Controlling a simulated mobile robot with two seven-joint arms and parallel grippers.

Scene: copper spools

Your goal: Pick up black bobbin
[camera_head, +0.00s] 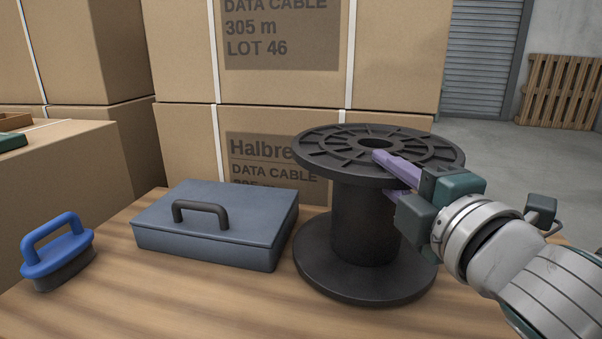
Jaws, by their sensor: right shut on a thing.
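The black bobbin (365,222) is a large spool with a ribbed top flange, a narrower core and a wide bottom flange. It stands upright on the wooden table (190,305), right of the middle in the head view. My right gripper (385,172) comes in from the right with purple fingers, one over the top flange and one below it. It is shut on the flange's near right part. The lower finger is partly hidden under the flange. My left gripper is not in view.
A grey-blue metal box (205,240) with a dark handle lies just left of the bobbin. A blue-handled brush (58,255) stands at the table's left end. Stacked cardboard boxes (180,70) rise close behind. A wooden pallet (560,92) leans on the far wall.

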